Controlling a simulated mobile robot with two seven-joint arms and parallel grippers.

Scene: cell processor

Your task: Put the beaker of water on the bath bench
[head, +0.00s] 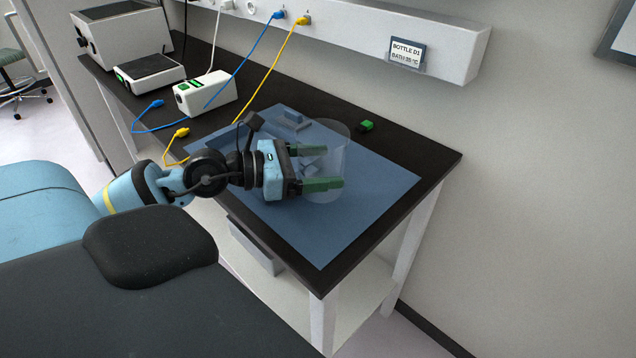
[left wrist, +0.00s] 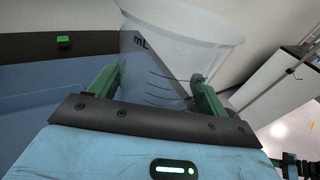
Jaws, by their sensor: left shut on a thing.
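A clear glass beaker (head: 328,160) stands upright at the blue mat on the bench, in the middle of the head view. My left gripper (head: 328,167) comes in from the left with its green fingers on either side of the beaker, shut on it. In the left wrist view the beaker (left wrist: 180,55) shows its dark scale lines and "mL" mark between the two fingers (left wrist: 155,85). The water level is hard to make out. I cannot tell whether the beaker's base touches the mat. My right gripper is not in view.
The black bench (head: 420,158) carries a blue mat (head: 330,235), a small green-topped block (head: 366,126), a white box with cables (head: 205,92) and a scale-like device (head: 150,70). A label sign (head: 407,54) hangs on the wall rail. The mat's front is clear.

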